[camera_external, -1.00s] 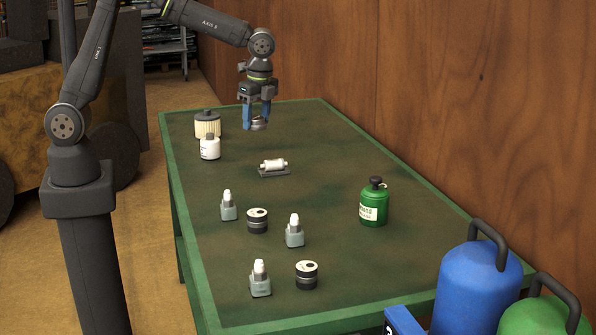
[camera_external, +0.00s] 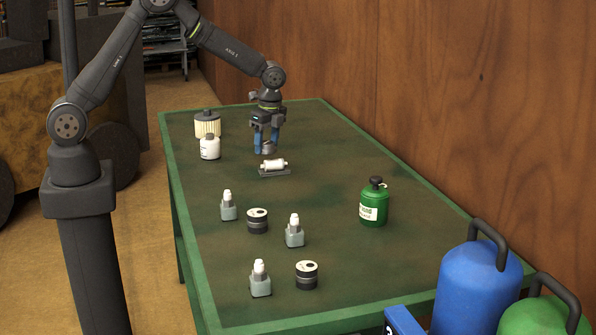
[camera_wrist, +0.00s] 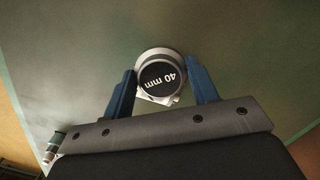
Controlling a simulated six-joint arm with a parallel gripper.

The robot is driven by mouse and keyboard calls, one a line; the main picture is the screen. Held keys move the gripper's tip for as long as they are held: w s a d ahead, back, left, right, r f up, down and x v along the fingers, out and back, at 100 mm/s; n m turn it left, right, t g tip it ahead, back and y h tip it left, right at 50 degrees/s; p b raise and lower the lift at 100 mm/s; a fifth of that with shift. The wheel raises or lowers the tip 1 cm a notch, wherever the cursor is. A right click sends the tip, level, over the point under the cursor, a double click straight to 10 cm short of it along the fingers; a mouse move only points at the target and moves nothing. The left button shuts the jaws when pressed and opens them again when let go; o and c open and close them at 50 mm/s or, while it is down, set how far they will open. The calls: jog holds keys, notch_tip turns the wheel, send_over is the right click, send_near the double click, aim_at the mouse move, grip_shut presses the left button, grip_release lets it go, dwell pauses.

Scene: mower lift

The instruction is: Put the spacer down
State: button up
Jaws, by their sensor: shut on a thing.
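The spacer (camera_wrist: 161,74) is a short round metal piece with a black top marked "40 mm". My gripper (camera_wrist: 161,85) has its two blue fingers shut on the spacer's sides in the wrist view. In the external view my gripper (camera_external: 267,150) holds the spacer (camera_external: 268,148) above the green table (camera_external: 330,150). It is just behind and above a white cylinder on a dark cradle (camera_external: 274,166). The white piece shows partly below the spacer in the wrist view. I cannot tell the exact height above the table.
A ribbed cream filter (camera_external: 207,124) and a white bottle (camera_external: 210,147) stand to the left. A green canister (camera_external: 374,203) is at the right. Several grey-based white-topped bottles and two black-and-silver discs (camera_external: 257,221) stand nearer the front. The table's back right is clear.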

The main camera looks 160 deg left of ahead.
aim_at(271, 143)
jog(key=shift+s+a+f, duration=0.25)
jog(key=shift+s+f, duration=0.15)
jog(key=shift+s, duration=0.05)
jog(key=shift+f, duration=1.9)
jog(key=shift+f, duration=0.15)
jog(key=o, duration=0.8)
jog(key=r, duration=0.7)
jog(key=w+r, duration=0.1)
jog(key=r, duration=0.3)
jog(key=shift+w+a+r, duration=0.1)
jog(key=shift+a+r, duration=0.15)
jog(key=shift+a, duration=0.15)
jog(key=o, duration=0.4)
jog(key=shift+r, duration=0.4)
jog(key=shift+c, duration=0.2)
